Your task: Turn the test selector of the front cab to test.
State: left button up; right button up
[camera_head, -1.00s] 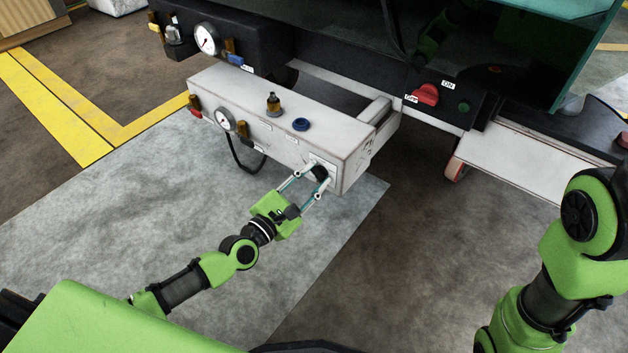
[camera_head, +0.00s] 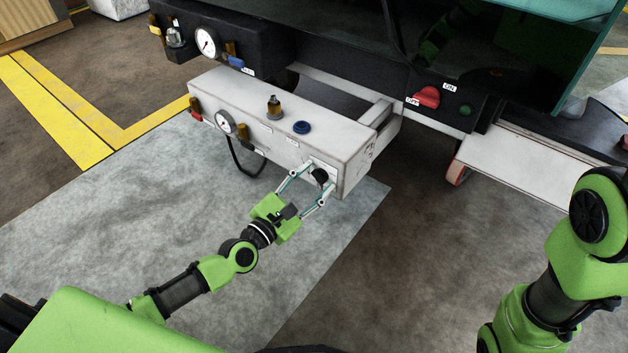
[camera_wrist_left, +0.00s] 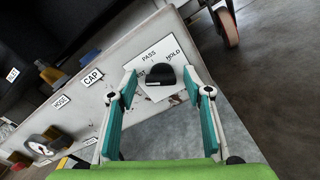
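The test selector is a black round knob (camera_head: 320,176) on a white plate (camera_wrist_left: 150,62) at the right end of the front face of the white box. In the left wrist view, the knob (camera_wrist_left: 160,80) has a short white mark on its left part, facing the partly hidden word ending in "ST". PASS and HOLD are printed above the knob. My left gripper (camera_head: 317,176) is open, with one finger on each side of the knob. In the left wrist view, gaps show between the knob and both fingers. My right gripper is out of view.
The white box (camera_head: 255,132) carries a gauge (camera_head: 224,122), a brown-topped fitting (camera_head: 273,107) and a blue cap (camera_head: 301,127). A black panel with a red switch (camera_head: 427,97) and green button (camera_head: 465,110) is behind right. Grey floor (camera_head: 130,220) lies open in front.

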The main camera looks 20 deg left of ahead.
pick_arm(q)
jog(key=shift+s, duration=0.25)
jog(key=v, duration=1.1)
jog(key=shift+s, duration=0.25)
jog(key=shift+a, duration=0.1)
